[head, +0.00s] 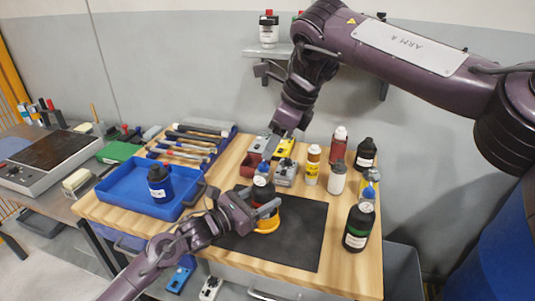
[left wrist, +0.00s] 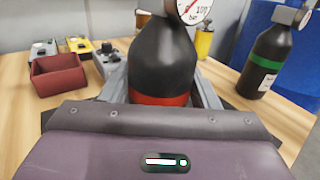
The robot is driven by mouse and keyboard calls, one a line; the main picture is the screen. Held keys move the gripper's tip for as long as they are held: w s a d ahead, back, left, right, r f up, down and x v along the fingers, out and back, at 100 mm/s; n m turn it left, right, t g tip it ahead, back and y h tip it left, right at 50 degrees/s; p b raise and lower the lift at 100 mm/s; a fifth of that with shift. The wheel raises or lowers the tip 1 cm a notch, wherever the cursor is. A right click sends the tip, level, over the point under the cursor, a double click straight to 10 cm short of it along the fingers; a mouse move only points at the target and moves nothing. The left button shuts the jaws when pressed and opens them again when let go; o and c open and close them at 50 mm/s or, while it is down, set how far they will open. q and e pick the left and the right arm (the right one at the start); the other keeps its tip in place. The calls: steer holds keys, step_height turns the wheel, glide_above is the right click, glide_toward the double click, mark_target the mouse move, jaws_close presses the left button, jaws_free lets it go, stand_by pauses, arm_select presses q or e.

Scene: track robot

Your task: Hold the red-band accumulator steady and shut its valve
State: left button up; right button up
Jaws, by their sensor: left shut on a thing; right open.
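The red-band accumulator is a dark bottle with a red band (left wrist: 160,99) and a round pressure gauge (left wrist: 193,8) at its top in the left wrist view. In the head view the accumulator (head: 262,188) stands upright at the black mat, with a blue valve knob (head: 263,168) on top and an orange ring (head: 267,222) around its foot. My left gripper (head: 262,207) is shut on its body, one finger on each side. My right gripper (head: 272,143) is open, behind and above the accumulator, apart from it. The valve is outside the left wrist view.
A green-band bottle (head: 357,228) stands right of the mat (head: 308,235). Several bottles stand behind it. Small boxes (head: 286,172) and a red bin (left wrist: 58,76) sit behind the accumulator. A blue tray (head: 123,187) holding a dark bottle (head: 160,184) is at left.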

steer(key=v, duration=0.6)
steer(key=shift+d+r, duration=0.2)
steer(key=shift+r, duration=0.1)
steer(key=shift+s, duration=0.1)
arm_select(q)
steer(key=o, duration=1.4)
steer(key=shift+c, duration=0.2)
steer(key=shift+s+a, duration=0.1)
